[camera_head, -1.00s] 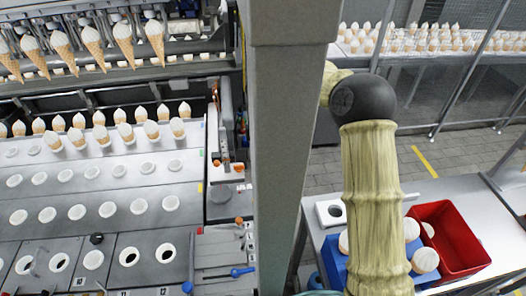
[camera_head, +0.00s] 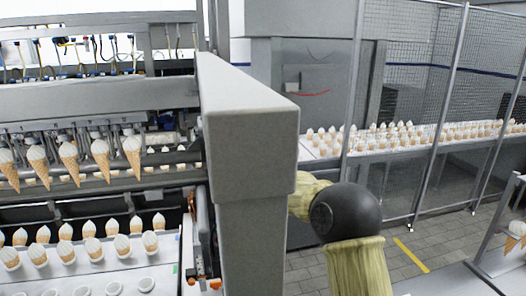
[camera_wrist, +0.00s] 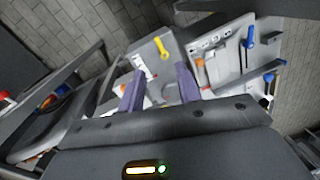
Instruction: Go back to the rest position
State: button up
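My gripper (camera_wrist: 161,86) shows in the wrist view as two purple fingers standing well apart. It is open, with nothing held between the fingers. The head view does not show it; there only my arm, in a yellowish cover with a black round joint, is seen beside a grey post. Past the fingers, in the wrist view, lie a grey surface with a yellow-handled tool (camera_wrist: 161,47) and a lighter panel (camera_wrist: 228,62) with blue and orange parts. I cannot tell how far below the fingers these are.
A thick grey post (camera_head: 250,130) stands close to my arm's left. Ice cream cones (camera_head: 101,154) hang in the machine at left, with more cones (camera_head: 93,248) in a tray below. A conveyor of cones (camera_head: 400,150) runs behind a mesh fence (camera_head: 405,70).

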jog(key=s+d+m+t, duration=0.4)
jog(key=s+d+m, duration=1.4)
jog(key=d, duration=0.2)
jog(key=shift+s, duration=0.4)
